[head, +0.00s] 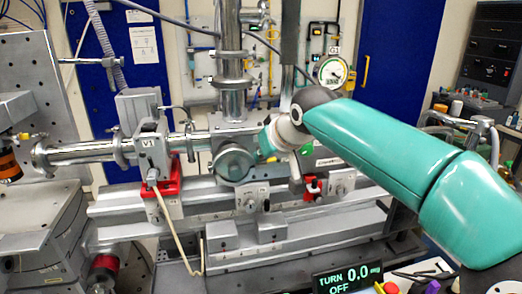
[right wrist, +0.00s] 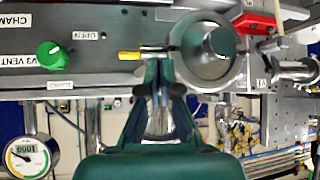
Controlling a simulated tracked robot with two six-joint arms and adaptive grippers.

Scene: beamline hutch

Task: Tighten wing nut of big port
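The big port (head: 235,163) is a round metal cover on the beam pipe cross, in the middle of the head view. It is large at the top of the right wrist view (right wrist: 212,48). A short metal bolt with a yellow end (right wrist: 129,55) sticks out from its left edge there. The wing nut itself is not clear. My right gripper (right wrist: 159,64) has its fingers close together, with tips at this bolt beside the port. Whether they grip anything cannot be told. In the head view my right wrist hides much of this spot. My left gripper is not in view.
A display (head: 348,279) reads TURN 0.0, OFF. A green knob (right wrist: 49,54) labelled V3 VENT sits left of the port in the wrist view. A dial gauge (head: 331,71) is behind my arm. The V1 valve (head: 152,150) on its red mount stands left of the port.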

